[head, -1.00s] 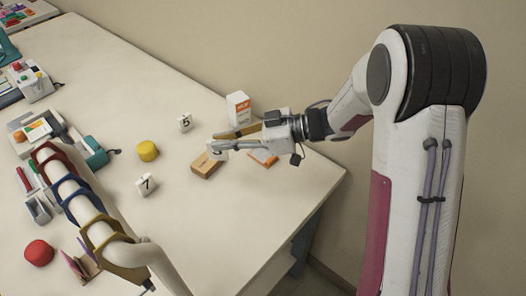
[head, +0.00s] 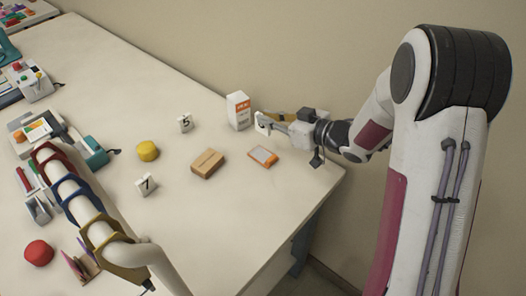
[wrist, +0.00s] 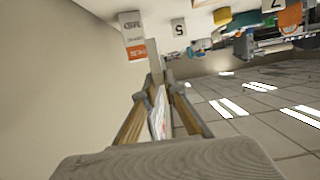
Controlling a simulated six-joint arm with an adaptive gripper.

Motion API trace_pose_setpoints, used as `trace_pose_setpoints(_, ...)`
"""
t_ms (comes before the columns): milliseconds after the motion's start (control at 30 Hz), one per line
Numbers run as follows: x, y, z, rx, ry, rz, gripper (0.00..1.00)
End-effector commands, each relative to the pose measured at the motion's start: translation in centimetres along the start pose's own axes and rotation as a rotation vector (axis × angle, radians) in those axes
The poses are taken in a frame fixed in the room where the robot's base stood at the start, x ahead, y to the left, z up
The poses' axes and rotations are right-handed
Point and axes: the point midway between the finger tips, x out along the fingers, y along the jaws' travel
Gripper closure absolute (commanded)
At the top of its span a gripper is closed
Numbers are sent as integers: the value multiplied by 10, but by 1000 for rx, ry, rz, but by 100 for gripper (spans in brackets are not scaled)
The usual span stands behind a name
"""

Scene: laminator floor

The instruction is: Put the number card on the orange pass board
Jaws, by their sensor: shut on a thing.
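My gripper (head: 268,121) is shut on a white number card (head: 261,123), seen nearly edge-on between the fingers in the wrist view (wrist: 159,112). Its digit is mostly hidden by the fingers. The orange pass board (head: 263,156), a small flat plate with an orange border and pale middle, lies on the table. In the head view the card appears above and beyond the board, apart from it.
A white and orange box (head: 238,111) stands close to the left of the held card. A brown cardboard block (head: 207,163) lies left of the board. A yellow cylinder (head: 148,151) is farther left. The table's right edge and the wall are near my gripper.

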Motion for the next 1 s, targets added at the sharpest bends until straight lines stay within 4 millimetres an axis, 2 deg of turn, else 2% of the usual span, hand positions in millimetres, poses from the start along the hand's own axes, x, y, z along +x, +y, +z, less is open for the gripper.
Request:
trace_pose_setpoints(433,2,0,5,0,1,-3,100)
trace_pose_setpoints(800,14,0,43,2,0,-3,100)
trace_pose_setpoints(1000,17,0,54,-1,1,-3,100)
